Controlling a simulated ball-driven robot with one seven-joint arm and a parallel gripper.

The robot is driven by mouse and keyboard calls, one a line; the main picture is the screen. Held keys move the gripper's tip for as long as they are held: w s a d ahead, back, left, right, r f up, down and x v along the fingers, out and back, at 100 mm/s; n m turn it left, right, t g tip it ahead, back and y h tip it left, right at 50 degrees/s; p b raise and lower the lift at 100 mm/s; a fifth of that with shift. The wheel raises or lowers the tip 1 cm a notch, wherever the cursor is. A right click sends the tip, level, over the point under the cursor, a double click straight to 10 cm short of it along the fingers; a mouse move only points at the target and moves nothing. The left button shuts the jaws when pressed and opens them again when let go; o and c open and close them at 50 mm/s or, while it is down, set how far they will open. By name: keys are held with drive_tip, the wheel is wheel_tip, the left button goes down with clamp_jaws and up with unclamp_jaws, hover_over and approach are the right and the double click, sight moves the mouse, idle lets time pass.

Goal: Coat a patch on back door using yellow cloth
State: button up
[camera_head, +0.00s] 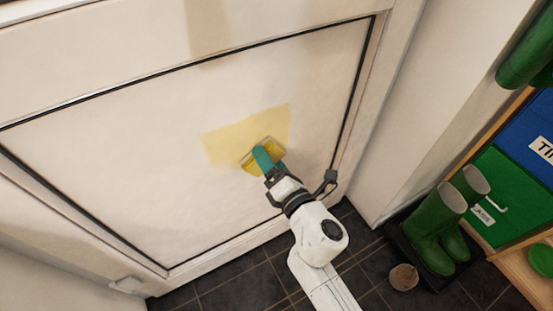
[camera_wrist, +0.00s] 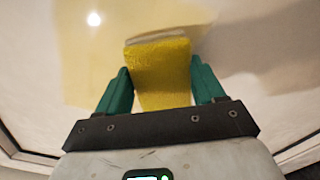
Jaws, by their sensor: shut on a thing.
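The white back door (camera_head: 120,150) has a recessed panel edged by a black line. A pale yellow patch (camera_head: 222,143) lies on the panel, right of its middle. My gripper (camera_head: 264,157) is at the lower right part of this patch. It is shut on the yellow cloth (camera_head: 248,163), which is at the door surface. In the wrist view the cloth (camera_wrist: 160,75) sits between the two green fingers, and its far edge is at the door. The pale yellow coat (camera_wrist: 80,50) shows left of and beyond the cloth. Part of the patch is hidden behind my gripper.
Green boots (camera_head: 435,225) stand on a dark tray at the right. A small round brown thing (camera_head: 403,277) lies on the dark tiled floor (camera_head: 240,290). A wooden shelf with a blue bin (camera_head: 525,130) and a green bin (camera_head: 505,180) stands at the far right.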

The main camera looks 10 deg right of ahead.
drive_tip(key=shift+s+a+b, duration=0.25)
drive_tip(key=shift+a+b, duration=0.25)
drive_tip(key=shift+a, duration=0.6)
drive_tip(key=shift+s+a+b, duration=0.3)
drive_tip(key=shift+a+b, duration=0.15)
drive_tip(key=shift+a, duration=0.6)
drive_tip(key=shift+s+a+b, duration=0.25)
drive_tip(key=shift+a+b, duration=0.25)
drive_tip(key=shift+a, duration=0.6)
drive_tip(key=shift+s+a+b, duration=0.25)
drive_tip(key=shift+a, duration=0.55)
drive_tip(key=shift+s+a+b, duration=0.2)
drive_tip(key=shift+a+b, duration=0.1)
drive_tip(key=shift+a, duration=0.5)
drive_tip(key=shift+s+a+b, duration=0.25)
drive_tip(key=shift+a, duration=0.55)
drive_tip(key=shift+d, duration=0.1)
approach(217, 169)
drive_tip(key=shift+b+v, duration=0.35)
drive_tip(key=shift+v, duration=1.1)
